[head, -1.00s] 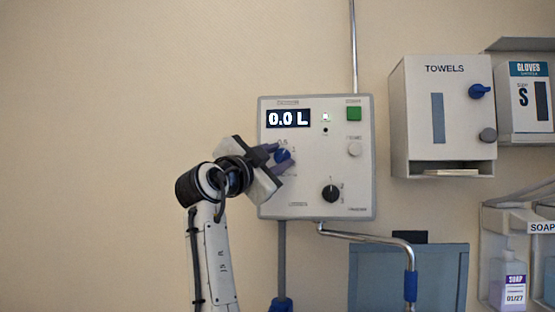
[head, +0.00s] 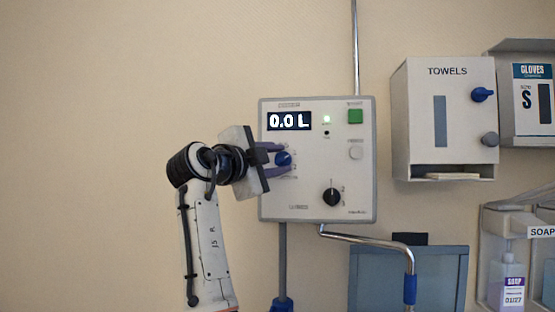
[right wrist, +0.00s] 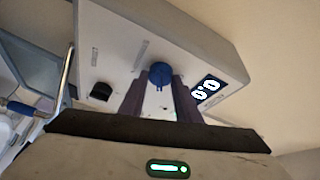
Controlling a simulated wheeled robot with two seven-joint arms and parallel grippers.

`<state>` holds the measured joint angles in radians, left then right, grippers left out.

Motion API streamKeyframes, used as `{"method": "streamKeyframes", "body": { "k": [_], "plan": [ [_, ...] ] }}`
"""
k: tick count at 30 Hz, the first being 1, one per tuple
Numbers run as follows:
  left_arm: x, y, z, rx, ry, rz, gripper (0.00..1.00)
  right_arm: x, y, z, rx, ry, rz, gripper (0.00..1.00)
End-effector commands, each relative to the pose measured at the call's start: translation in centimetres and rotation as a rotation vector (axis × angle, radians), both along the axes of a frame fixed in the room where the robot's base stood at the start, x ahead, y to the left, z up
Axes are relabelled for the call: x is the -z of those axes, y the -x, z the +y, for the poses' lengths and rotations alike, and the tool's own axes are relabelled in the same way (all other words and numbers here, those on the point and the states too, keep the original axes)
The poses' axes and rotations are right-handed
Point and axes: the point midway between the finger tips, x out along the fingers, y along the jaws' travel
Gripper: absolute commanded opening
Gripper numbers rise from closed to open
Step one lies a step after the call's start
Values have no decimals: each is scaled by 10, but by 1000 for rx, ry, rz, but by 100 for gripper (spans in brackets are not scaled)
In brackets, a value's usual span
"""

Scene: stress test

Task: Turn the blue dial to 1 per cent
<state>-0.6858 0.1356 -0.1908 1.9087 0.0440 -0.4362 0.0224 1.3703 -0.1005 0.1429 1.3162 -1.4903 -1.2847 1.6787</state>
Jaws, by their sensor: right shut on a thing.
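The blue dial (head: 284,159) is on the left of a white wall panel (head: 300,212), below a dark display (head: 289,121) reading 0.0 L. My right gripper (head: 277,158) comes from the left and is shut on the dial, with one finger above it and one below. In the right wrist view the blue dial (right wrist: 160,74) shows between the fingertips of my right gripper (right wrist: 160,84). The dial's pointer and most of its scale are too small or covered to read. My left gripper is not in view.
A towel box (head: 412,125), glove box (head: 530,125) and soap holder (head: 491,245) are to the right. A bent metal pipe (head: 370,238) runs below the panel. The wall at left is bare.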

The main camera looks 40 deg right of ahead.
Motion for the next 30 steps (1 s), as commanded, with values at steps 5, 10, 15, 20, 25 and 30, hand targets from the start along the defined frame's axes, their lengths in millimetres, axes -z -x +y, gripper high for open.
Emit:
{"method": "streamKeyframes", "body": {
  "k": [5,10,15,20,25,30],
  "plan": [
    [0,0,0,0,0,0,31,2,-1,0,-2,-3,3,8],
    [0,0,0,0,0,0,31,1,-1,0,-1,-3,3,47],
    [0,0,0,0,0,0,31,1,0,0,-1,-1,2,49],
    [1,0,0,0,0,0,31,1,0,2,-2,0,2,49],
    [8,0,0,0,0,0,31,4,4,20,-3,1,1,49],
    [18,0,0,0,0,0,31,6,14,54,-4,1,0,49]
  ]
}}
